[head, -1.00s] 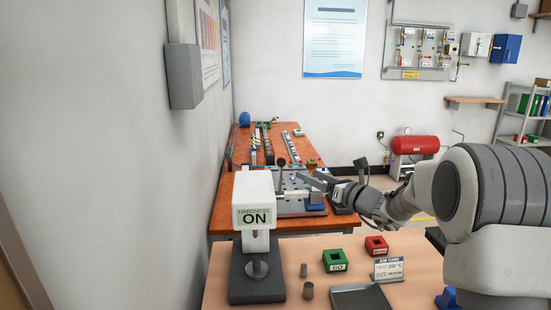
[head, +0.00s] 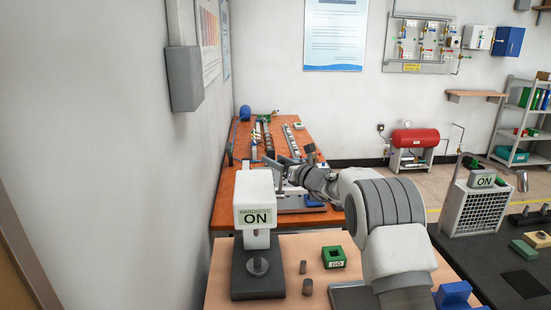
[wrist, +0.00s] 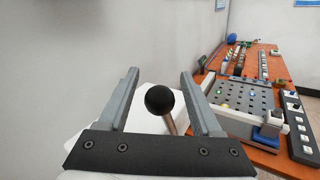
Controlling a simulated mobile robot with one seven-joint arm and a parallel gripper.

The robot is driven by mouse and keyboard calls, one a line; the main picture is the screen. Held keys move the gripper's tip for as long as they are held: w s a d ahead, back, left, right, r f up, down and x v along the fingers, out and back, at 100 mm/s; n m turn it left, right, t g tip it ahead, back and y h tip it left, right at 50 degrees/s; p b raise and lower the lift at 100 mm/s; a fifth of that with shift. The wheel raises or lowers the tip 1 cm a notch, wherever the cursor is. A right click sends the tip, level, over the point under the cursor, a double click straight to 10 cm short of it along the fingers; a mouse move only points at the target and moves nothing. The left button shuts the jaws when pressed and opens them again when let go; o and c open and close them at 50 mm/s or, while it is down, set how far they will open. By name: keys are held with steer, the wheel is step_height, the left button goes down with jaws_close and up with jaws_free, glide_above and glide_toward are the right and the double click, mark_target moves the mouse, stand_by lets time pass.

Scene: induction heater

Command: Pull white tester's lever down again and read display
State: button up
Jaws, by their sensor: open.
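The white tester (head: 254,188) stands at the left end of the near table in the head view. Its display (head: 255,217) reads "HARDNESS ON", with no number visible. In the wrist view the tester's lever has a black ball knob (wrist: 160,99) on a metal rod rising from the white housing. My gripper (wrist: 159,73) is open, with one finger on each side of the knob and visible gaps between. In the head view my gripper (head: 279,164) is just behind and right of the tester's top. The knob is hard to make out there.
A green GO box (head: 334,257) and small grey cylinders (head: 307,287) sit right of the tester. The orange bench (head: 228,205) behind holds a pegboard plate (wrist: 230,98) and several parts. A grey wall is close on the left. A heater unit (head: 474,207) stands at right.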

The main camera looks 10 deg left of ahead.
steer(key=shift+w+a, duration=0.15)
steer(key=shift+a, duration=0.05)
jaws_close()
stand_by(0.3)
stand_by(1.1)
